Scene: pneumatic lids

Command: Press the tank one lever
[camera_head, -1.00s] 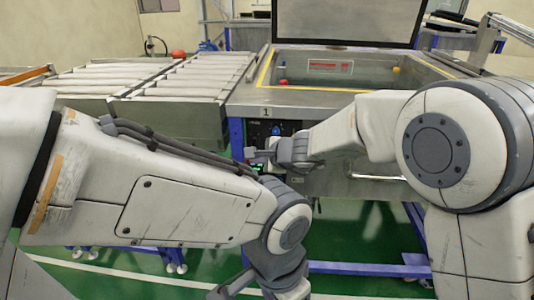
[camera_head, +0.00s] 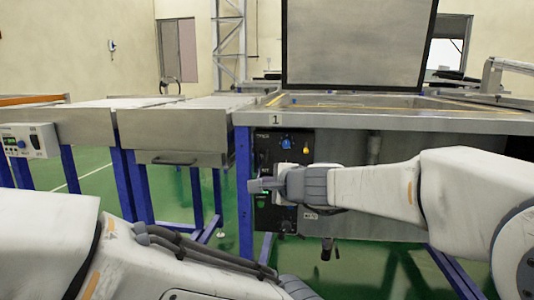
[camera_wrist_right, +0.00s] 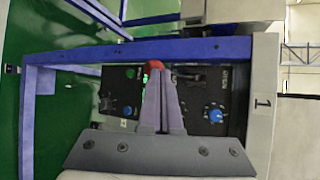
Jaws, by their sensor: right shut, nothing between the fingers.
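Tank one (camera_head: 400,121) has a "1" label on its rim, and its grey lid (camera_head: 355,45) stands raised. A black control panel (camera_head: 296,160) is on its front, with a blue knob (camera_head: 286,143); the panel also shows in the right wrist view (camera_wrist_right: 232,90). My right gripper (camera_head: 254,185) is shut and empty in front of the panel, hiding its middle. In the right wrist view its fingertips (camera_wrist_right: 155,71) lie before a red part (camera_wrist_right: 154,64) of the panel; contact is unclear. I cannot clearly pick out the lever. My left gripper is out of view.
A neighbouring bench (camera_head: 180,140) stands to the left on blue legs, with a small white control box (camera_head: 30,140) farther left. Blue frame legs (camera_head: 243,190) stand beside the panel. Green floor (camera_head: 340,270) shows below the tank.

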